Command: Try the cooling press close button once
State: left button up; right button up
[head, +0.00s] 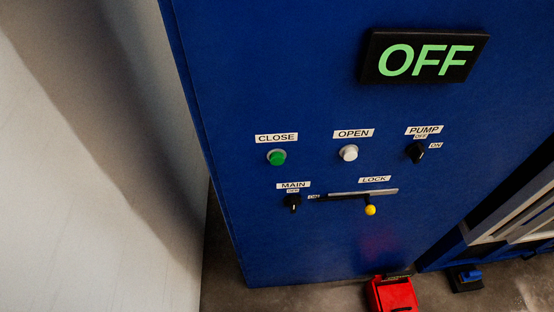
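The green close button (277,157) sits on the front of a blue cabinet (260,80), under a white label reading CLOSE (276,138). A white button (349,153) labelled OPEN is to its right. A black display (424,56) at the upper right reads OFF in green letters. A black MAIN switch (293,202) is below the green button. A black PUMP switch (416,151) is at the right. The LOCK lever with a yellow knob (370,210) is below the open button. Neither of my grippers shows in the head view.
A pale wall (90,170) stands close on the left of the cabinet. A red object (391,294) and a small dark and blue object (466,278) are on the floor at its foot. Metal framework (515,220) is at the right edge. Some floor shows at the bottom.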

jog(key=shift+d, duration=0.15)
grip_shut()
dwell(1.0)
